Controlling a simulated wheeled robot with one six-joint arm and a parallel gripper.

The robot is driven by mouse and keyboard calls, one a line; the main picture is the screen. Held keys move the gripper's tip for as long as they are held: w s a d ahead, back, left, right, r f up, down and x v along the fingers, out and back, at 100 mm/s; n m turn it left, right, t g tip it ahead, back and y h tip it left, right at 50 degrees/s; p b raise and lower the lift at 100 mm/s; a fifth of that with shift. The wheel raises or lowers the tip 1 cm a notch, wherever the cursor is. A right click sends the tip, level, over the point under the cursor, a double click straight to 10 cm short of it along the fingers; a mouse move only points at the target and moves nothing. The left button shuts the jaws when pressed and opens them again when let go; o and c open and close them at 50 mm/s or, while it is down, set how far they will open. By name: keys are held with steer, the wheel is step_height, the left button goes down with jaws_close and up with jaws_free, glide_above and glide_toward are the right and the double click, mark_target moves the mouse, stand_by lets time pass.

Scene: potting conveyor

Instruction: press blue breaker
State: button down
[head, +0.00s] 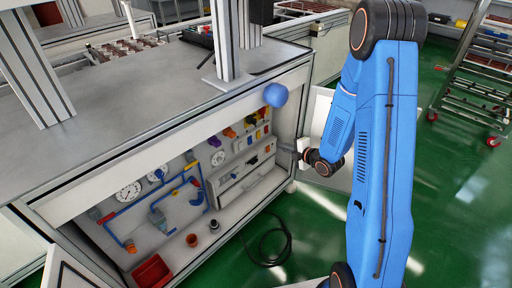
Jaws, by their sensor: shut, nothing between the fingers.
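The open-front cabinet (165,122) under the bench holds a back panel with a slanting row of small coloured parts. An orange part (229,132) and a purple-blue part (214,141) stand in that row. The parts are too small for me to tell which is the blue breaker. My gripper (285,148) is shut and empty at the right end of the cabinet opening, right of the row and apart from it. Its fingertips are small and hard to make out.
A blue rounded shape (275,95) overlaps the cabinet's top edge. Blue pipes (129,205), gauges (128,192) and a red bin (152,272) are inside on the left. A black hose (272,247) lies on the green floor. A wheeled rack (480,85) stands right.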

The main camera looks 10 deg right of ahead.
mark_target(251, 143)
steer(key=shift+s+a+f+n+t+y, duration=0.15)
steer(key=shift+s+a+f+n+y, duration=0.35)
steer(key=shift+f, duration=0.3)
steer(key=shift+s+a+f+n+t+y, duration=0.25)
steer(key=shift+f+y, duration=0.3)
steer(key=shift+f, duration=0.3)
steer(key=shift+s+a+f+n+t+y, duration=0.1)
steer(key=shift+s+a+f+n+y, duration=0.2)
steer(key=shift+f+n+y, duration=0.35)
steer(key=shift+w+f, duration=0.1)
steer(key=shift+f, duration=0.05)
steer(key=x, duration=1.3)
steer(key=shift+w+a+f, duration=0.15)
steer(key=shift+w+a, duration=0.05)
steer(key=shift+w, duration=0.15)
steer(key=shift+w+a+f, duration=0.1)
steer(key=shift+w, duration=0.05)
